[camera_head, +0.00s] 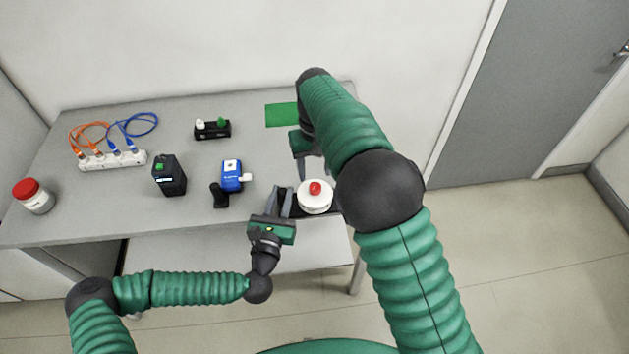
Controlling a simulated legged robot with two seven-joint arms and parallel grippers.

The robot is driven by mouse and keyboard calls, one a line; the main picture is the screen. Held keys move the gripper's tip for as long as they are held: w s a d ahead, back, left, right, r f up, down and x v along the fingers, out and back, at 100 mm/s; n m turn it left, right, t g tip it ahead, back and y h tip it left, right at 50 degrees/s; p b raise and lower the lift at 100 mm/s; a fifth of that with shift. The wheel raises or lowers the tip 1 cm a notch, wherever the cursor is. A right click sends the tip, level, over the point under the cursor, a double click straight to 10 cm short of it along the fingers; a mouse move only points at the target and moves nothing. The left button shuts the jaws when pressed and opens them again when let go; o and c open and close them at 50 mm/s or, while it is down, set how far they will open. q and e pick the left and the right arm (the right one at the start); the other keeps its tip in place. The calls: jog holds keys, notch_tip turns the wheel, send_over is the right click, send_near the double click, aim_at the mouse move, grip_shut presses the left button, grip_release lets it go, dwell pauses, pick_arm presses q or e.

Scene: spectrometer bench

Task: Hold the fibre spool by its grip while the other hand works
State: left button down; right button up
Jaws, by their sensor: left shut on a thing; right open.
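The fibre spool (314,203) is a white round body with a red knob on top, near the front right of the grey table. My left gripper (283,201) reaches up from the front and is shut at the spool's left side, on what looks like its dark grip; the exact contact is hard to see. My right gripper (313,168) is open, just behind the spool and above the table, with its fingers pointing towards the spool. My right arm hides the table's right edge and part of the spool's right side.
A blue device (231,179) and a black box (169,176) stand left of the spool. Behind are a black block with white and green plugs (212,131) and a green mat (281,115). Farther left are a white strip with cables (113,161) and a red-lidded jar (34,198).

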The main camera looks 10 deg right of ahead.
aim_at(314, 185)
notch_tip(314, 185, down, 5)
jog(key=shift+f, duration=0.2)
grip_shut()
dwell(0.3)
